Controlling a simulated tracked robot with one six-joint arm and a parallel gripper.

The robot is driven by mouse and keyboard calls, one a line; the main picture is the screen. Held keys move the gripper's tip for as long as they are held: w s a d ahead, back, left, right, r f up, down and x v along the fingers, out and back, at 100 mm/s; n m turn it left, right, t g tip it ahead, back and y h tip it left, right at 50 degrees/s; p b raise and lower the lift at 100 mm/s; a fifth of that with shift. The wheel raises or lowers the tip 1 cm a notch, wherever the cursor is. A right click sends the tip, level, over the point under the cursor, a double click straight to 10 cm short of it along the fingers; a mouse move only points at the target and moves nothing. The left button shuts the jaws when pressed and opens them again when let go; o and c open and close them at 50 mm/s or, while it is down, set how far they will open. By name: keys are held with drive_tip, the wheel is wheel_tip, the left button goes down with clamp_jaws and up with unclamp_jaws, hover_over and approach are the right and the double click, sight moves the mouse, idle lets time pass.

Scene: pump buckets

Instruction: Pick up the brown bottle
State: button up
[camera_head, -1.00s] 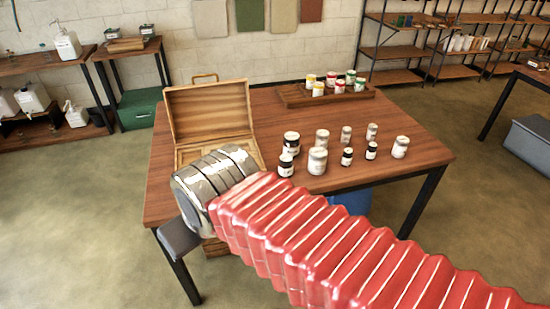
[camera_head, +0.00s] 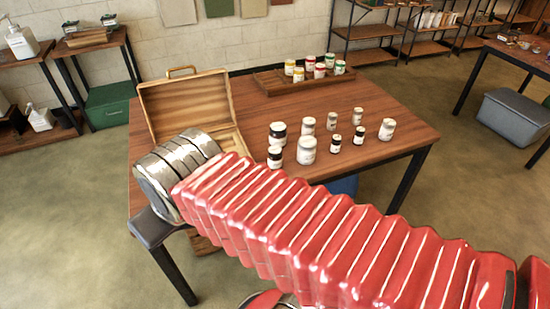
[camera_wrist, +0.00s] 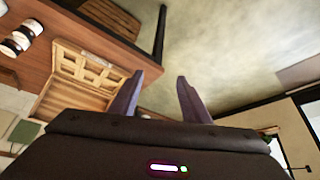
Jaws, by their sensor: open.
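I cannot pick out a brown bottle for certain in either current view. Several small labelled jars and bottles (camera_head: 307,150), white or dark with white labels, stand upright on the brown wooden table (camera_head: 390,104). Some of them also show at the left edge of the wrist view (camera_wrist: 22,36). My gripper (camera_wrist: 163,82) is open and empty in the wrist view, its two dark fingers apart over the floor beyond the table edge. In the head view my red ribbed arm crosses the front of the table, and the fingers are not seen there.
An open wooden case (camera_head: 190,103) stands at the table's left side, close to my arm. A wooden tray (camera_head: 272,83) of coloured-label jars is at the back. A grey bin (camera_head: 512,119) sits under another table at right. Open floor lies at left.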

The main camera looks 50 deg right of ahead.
drive_tip(key=o, duration=0.4)
drive_tip(key=w+d+f+m+t+h, duration=0.1)
drive_tip(key=w+d+f+h, duration=0.1)
drive_tip(key=w+d, duration=0.5)
drive_tip(key=d, duration=0.2)
drive_tip(key=shift+w+d+f+m, duration=0.35)
drive_tip(key=shift+d+f+m, duration=0.05)
drive_tip(key=w+d+f+m+t+h, duration=0.1)
drive_tip(key=w+d+f, duration=0.1)
drive_tip(key=d, duration=0.5)
drive_tip(key=w+d+f+m+h, duration=0.1)
drive_tip(key=w+d+f+h, duration=0.15)
drive_tip(key=d, duration=0.45)
drive_tip(key=m+t+h, duration=0.2)
drive_tip(key=m+t, duration=0.1)
approach(278, 155)
drive_tip(key=x, duration=0.2)
drive_tip(key=shift+d+f, duration=0.2)
drive_tip(key=shift+d, duration=0.05)
drive_tip(key=shift+w, duration=0.15)
drive_tip(key=shift+x, duration=4.25)
drive_tip(key=shift+a, duration=0.1)
drive_tip(key=shift+x, duration=2.6)
